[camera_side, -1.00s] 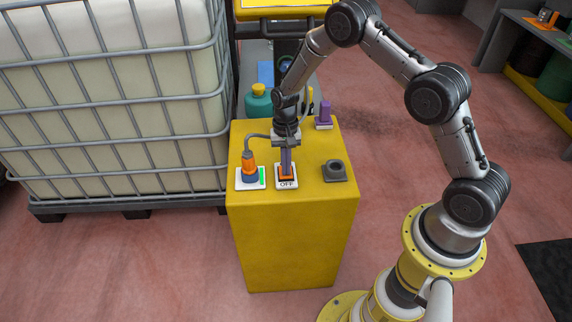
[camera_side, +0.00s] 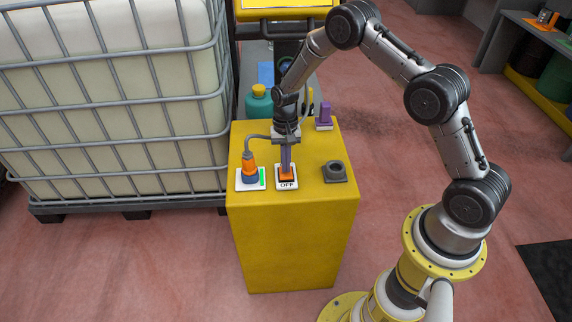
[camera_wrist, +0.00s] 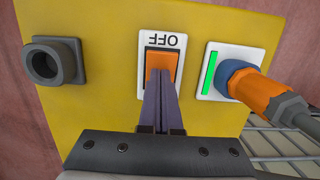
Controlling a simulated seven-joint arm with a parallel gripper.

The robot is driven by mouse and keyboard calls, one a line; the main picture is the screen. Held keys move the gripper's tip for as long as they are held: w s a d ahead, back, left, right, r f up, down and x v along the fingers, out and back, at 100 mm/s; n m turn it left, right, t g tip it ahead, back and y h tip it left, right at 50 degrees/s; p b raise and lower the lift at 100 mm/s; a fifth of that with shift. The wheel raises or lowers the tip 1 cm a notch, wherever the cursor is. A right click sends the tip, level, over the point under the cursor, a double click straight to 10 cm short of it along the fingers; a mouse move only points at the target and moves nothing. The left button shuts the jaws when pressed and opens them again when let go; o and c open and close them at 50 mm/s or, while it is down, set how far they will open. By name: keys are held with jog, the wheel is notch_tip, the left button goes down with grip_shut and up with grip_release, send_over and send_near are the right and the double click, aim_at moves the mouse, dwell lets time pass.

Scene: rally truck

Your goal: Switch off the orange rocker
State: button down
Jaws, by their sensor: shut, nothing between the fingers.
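The orange rocker (camera_side: 288,176) sits in a white plate marked OFF (camera_side: 287,185) on top of the yellow cabinet (camera_side: 292,235). In the wrist view the rocker (camera_wrist: 163,63) lies just beyond my fingertips, and the word OFF (camera_wrist: 166,40) reads upside down past its far end. My gripper (camera_side: 286,168) points down at the rocker, its purple fingers shut together and empty. In the wrist view the fingertips (camera_wrist: 160,76) overlap the near part of the rocker and hide it. They look to be at its surface; I cannot tell whether they touch.
Left of the rocker, an orange and blue plug with a cable (camera_side: 249,168) stands on a white plate with a green strip (camera_side: 262,177). A dark round socket (camera_side: 335,170) is to the right. A purple block (camera_side: 324,115) and a teal bottle (camera_side: 259,103) are behind. A caged tank (camera_side: 110,110) stands left.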

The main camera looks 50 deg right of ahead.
jog(key=shift+r, duration=0.15)
notch_tip(320, 180, up, 14)
jog(key=w+d, duration=0.1)
jog(key=shift+w+d+f, duration=0.2)
jog(key=shift+w+d, duration=0.05)
dwell(0.3)
jog(key=shift+s+a, duration=0.45)
jog(key=shift+a, duration=0.1)
jog(key=f, duration=0.4)
jog(key=s+a+f, duration=0.1)
jog(key=f, duration=0.8)
jog(key=shift+s+a+f, duration=0.25)
jog(key=shift+a+f, duration=0.05)
jog(key=shift+f, duration=0.1)
